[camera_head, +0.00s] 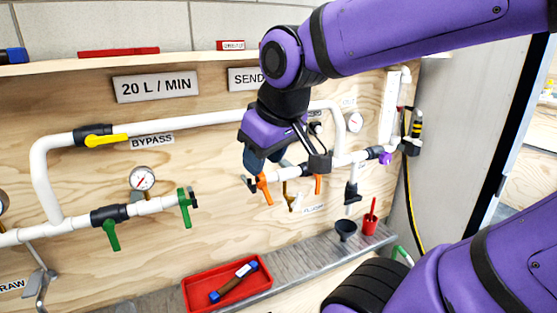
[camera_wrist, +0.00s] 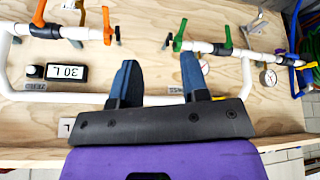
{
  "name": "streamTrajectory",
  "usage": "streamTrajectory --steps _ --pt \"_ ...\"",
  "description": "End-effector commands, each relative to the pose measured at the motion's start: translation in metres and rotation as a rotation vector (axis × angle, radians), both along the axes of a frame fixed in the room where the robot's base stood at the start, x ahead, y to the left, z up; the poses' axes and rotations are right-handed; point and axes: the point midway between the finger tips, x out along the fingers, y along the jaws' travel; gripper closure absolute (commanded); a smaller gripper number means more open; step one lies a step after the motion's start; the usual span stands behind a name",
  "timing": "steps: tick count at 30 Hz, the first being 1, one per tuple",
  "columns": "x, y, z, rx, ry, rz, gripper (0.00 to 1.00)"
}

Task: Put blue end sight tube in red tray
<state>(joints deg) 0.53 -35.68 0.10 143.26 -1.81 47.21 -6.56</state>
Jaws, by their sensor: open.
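A sight tube with blue ends and a brown middle (camera_head: 234,282) lies slantwise inside the red tray (camera_head: 196,301), on the grey ledge at the bottom of the head view. My gripper (camera_head: 262,160) is high above and to the right of the tray, in front of the pipe wall. In the wrist view my gripper's two blue fingers (camera_wrist: 159,62) are spread apart with nothing between them. A gap in the white pipe shows beyond them, between a green-handled valve (camera_wrist: 181,36) and an orange-handled valve (camera_wrist: 107,26).
A blue-ended object (camera_head: 14,56), cut off by the picture edge, lies on the upper shelf (camera_head: 185,58). A red bar (camera_head: 118,51) lies there too. Valve handles stick out from the wall.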

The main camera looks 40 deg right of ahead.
Motion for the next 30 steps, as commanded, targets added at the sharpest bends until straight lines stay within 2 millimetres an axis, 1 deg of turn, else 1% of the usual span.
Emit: streamTrajectory --steps 1,3,6,9,30 --pt "-0.013 0.002 0.004 0.020 -0.013 -0.025 0.58" --pt "-0.026 0.004 0.006 0.046 -0.018 -0.058 0.58" --pt "-0.038 0.006 0.008 0.070 -0.022 -0.089 0.58" --pt "-0.044 0.007 0.008 0.083 -0.023 -0.104 0.58" --pt "-0.045 0.007 0.008 0.085 -0.023 -0.106 0.58"
